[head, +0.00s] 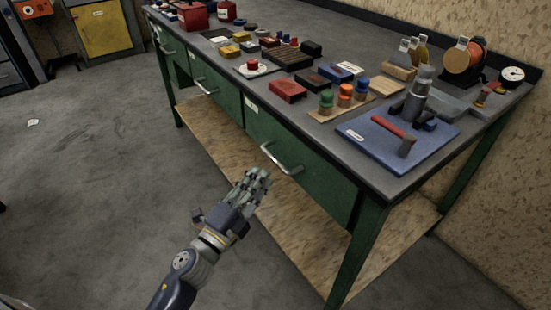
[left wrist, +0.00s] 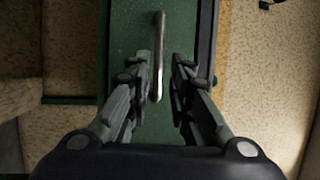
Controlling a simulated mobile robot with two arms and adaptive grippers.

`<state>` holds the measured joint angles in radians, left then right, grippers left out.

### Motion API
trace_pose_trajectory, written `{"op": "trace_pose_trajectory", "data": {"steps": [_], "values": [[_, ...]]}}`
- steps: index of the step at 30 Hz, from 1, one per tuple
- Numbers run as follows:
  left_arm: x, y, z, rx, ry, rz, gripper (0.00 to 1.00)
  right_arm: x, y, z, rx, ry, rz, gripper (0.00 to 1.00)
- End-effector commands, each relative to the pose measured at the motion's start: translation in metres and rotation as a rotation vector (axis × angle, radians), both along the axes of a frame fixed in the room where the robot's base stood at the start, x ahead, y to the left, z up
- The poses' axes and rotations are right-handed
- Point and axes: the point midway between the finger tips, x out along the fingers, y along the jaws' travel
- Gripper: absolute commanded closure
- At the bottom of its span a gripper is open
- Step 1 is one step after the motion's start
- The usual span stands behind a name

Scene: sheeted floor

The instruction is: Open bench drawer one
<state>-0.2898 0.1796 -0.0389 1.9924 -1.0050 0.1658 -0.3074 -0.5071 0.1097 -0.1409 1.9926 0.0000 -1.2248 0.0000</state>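The green bench (head: 370,232) has several drawers along its front, all appearing shut. The nearest drawer (head: 318,176) has a curved metal handle (head: 284,163) and a white label too small to read. My left gripper (head: 258,174) is just in front of this handle, to its left in the head view. In the left wrist view, the handle (left wrist: 159,55) stands lengthwise between the two parted fingers of my left gripper (left wrist: 161,68), with gaps visible on both sides. The gripper is open and not closed on it. My right gripper is not in view.
Another drawer handle (head: 205,87) is farther along the bench. A wooden lower shelf (head: 290,208) runs under the drawers. The benchtop holds a blue board (head: 372,146) with a red-handled hammer (head: 392,132), and colourful small items.

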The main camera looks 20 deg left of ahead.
Motion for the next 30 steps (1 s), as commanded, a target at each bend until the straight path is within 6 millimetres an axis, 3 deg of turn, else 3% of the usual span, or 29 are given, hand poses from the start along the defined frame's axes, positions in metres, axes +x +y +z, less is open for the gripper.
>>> {"op": "trace_pose_trajectory", "data": {"steps": [6,12,26,29,30], "values": [[0.037,-0.010,0.009,0.000,-0.001,0.000,0.80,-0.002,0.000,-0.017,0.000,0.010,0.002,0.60],[0.061,-0.016,0.012,-0.002,0.002,0.001,0.80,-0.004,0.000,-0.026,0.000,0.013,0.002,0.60],[0.071,-0.019,0.013,-0.002,0.003,0.000,0.80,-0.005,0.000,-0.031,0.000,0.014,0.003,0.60],[0.071,-0.019,0.013,-0.002,0.003,0.000,0.98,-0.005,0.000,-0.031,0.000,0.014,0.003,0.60],[0.071,-0.019,0.013,-0.002,0.003,0.000,1.00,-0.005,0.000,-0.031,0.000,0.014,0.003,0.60]]}}
